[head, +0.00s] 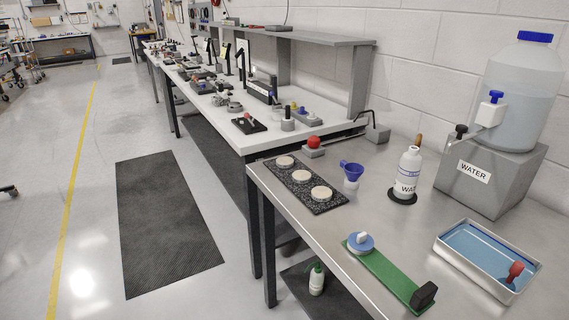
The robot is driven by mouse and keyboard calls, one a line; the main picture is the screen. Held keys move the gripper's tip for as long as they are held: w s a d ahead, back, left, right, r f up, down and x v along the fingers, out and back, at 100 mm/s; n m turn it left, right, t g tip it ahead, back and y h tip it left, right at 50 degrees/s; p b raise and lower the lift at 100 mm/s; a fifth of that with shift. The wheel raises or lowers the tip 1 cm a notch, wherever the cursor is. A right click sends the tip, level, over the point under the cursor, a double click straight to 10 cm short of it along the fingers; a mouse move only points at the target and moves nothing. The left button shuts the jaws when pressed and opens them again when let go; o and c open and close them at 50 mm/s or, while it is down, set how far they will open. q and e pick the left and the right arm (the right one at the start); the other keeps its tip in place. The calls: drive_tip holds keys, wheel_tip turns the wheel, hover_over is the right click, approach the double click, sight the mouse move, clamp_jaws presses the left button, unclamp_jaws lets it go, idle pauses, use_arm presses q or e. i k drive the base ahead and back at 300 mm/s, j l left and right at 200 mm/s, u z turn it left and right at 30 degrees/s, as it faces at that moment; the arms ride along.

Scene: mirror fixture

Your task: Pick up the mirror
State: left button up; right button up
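I cannot tell for certain which thing is the mirror. Three pale round discs lie in a row on a dark speckled plate, the middle one being the clearest disc (301,176); the plate (330,203) rests on the near steel table (400,238). A blue disc with a white knob (360,243) sits at the far end of a green strip (388,277), which has a black block at its near end. Neither of my grippers can be made out in the head view.
A water tank (522,88) on a grey box, a white bottle (407,176), a blue funnel (351,172) and a water tray (487,260) share the steel table. A cluttered white bench (262,140) runs beyond. The floor at left is largely clear, with a black mat (168,222).

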sight(282, 162)
drive_tip(key=i+j, duration=0.3)
drive_tip(key=i, duration=0.15)
drive_tip(key=i+j, duration=0.3)
drive_tip(key=i+z, duration=0.05)
drive_tip(key=i, duration=0.05)
